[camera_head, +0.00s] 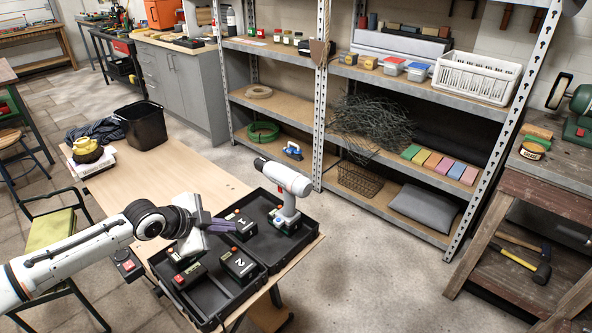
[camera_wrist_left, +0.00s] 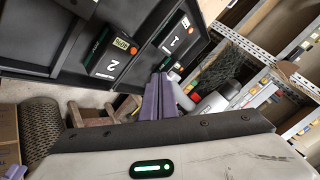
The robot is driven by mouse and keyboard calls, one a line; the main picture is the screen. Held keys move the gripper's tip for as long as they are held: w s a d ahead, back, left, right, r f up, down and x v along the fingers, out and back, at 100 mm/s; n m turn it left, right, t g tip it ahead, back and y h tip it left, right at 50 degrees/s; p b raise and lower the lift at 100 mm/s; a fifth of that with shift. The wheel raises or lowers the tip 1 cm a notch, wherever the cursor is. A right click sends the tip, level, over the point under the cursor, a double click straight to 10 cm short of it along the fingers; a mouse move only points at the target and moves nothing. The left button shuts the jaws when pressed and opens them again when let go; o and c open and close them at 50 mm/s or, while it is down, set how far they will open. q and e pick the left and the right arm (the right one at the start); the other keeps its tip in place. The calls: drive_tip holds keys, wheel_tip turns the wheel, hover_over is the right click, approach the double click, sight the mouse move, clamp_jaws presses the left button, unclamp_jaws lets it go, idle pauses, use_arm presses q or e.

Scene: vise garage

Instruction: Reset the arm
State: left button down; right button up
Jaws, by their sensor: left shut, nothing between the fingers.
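My left gripper (camera_head: 222,226) comes in from the left in the head view and hangs over the open black tool case (camera_head: 262,262) on the wooden table. Its purple fingers (camera_wrist_left: 158,98) are together and empty, and they also show in the left wrist view. A white drill (camera_head: 286,190) stands upright in the right part of the case. Black battery packs lie in the case, among them one marked 2 (camera_head: 238,264) and one marked 1 (camera_head: 241,226). The pack marked 2 (camera_wrist_left: 112,62) also shows in the left wrist view. My right gripper is not in view.
The wooden table (camera_head: 190,178) is bare left of the case. A black bin (camera_head: 143,125) and a yellow object (camera_head: 87,149) stand at its far left end. Metal shelves (camera_head: 400,145) stand behind. A wooden workbench (camera_head: 560,180) is at the right.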

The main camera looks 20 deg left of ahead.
use_arm(q)
drive_tip(key=g+h, duration=0.1)
drive_tip(key=g, duration=0.1)
hover_over(248, 267)
drive_tip(key=s+d, duration=0.2)
drive_tip(key=s, duration=0.1)
wheel_tip(248, 267, down, 4)
drive_tip(key=f, duration=0.1)
drive_tip(key=s+d+f+n, duration=0.2)
drive_tip(key=s+d, duration=0.6)
drive_tip(key=s, duration=0.1)
drive_tip(key=s+a+r+n+g+y, duration=0.15)
drive_tip(key=s+n, duration=0.25)
drive_tip(key=s, duration=0.4)
drive_tip(key=s+a+r+n+g+y, duration=0.15)
drive_tip(key=s+n, duration=0.25)
drive_tip(key=s, duration=0.5)
drive_tip(key=w+d+f+t+h, duration=0.1)
drive_tip(key=w+d+f+t, duration=0.1)
drive_tip(key=f, duration=0.4)
drive_tip(key=w+d+f+t, duration=0.2)
drive_tip(key=d+f, duration=0.1)
drive_tip(key=f, duration=0.3)
drive_tip(key=shift+w+d+f+t+h, duration=0.2)
drive_tip(key=shift+d+f+t+h, duration=0.05)
drive_tip(key=shift+d+t+h, duration=0.15)
drive_tip(key=shift+a+n, duration=0.2)
drive_tip(key=shift+n, duration=0.1)
